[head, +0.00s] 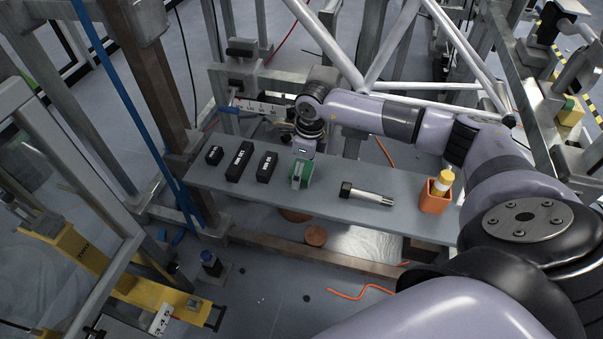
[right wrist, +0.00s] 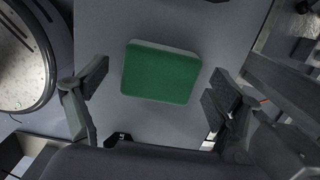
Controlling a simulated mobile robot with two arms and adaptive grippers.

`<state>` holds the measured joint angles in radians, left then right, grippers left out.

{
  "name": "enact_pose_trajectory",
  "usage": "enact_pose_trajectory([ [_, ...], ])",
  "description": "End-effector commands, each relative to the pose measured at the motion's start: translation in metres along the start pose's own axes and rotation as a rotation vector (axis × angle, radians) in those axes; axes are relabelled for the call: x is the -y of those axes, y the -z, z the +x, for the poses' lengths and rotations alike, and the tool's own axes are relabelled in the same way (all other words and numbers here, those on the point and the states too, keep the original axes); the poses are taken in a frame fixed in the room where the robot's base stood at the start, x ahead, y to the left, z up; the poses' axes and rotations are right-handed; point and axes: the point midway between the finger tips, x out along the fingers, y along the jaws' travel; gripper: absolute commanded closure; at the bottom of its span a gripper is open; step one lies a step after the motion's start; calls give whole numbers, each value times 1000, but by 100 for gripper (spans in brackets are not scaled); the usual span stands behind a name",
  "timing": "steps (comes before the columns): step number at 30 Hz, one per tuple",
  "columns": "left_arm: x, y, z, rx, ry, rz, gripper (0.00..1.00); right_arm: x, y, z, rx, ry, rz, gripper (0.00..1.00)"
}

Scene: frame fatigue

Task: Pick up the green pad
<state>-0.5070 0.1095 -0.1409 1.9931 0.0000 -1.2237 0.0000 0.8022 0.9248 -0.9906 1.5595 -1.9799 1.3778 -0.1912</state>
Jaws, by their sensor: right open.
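The green pad (head: 307,174) lies on the grey shelf (head: 220,180), near its middle, in the head view. In the right wrist view the pad (right wrist: 161,73) is a rounded green square with a pale edge, lying flat on the grey surface. My right gripper (head: 300,170) hangs over the shelf at the pad and hides part of it in the head view. In the right wrist view my right gripper (right wrist: 153,98) is open, one finger to each side of the pad, with clear gaps. My left gripper is not in view.
Black labelled blocks (head: 240,161) stand left of the pad. A large bolt (head: 366,194) lies to its right, then an orange holder (head: 436,196) with a yellow and white item. White frame tubes (head: 400,45) and a steel beam stand behind the shelf.

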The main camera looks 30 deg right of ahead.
Motion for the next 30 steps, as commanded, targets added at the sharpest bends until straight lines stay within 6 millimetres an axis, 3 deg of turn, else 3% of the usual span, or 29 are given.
enact_pose_trajectory([
  [3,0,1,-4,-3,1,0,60,0,0,9,0,0,0,14],
  [10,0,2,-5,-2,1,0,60,0,0,9,0,0,0,14],
  [30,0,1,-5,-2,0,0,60,0,0,9,1,0,0,59],
])
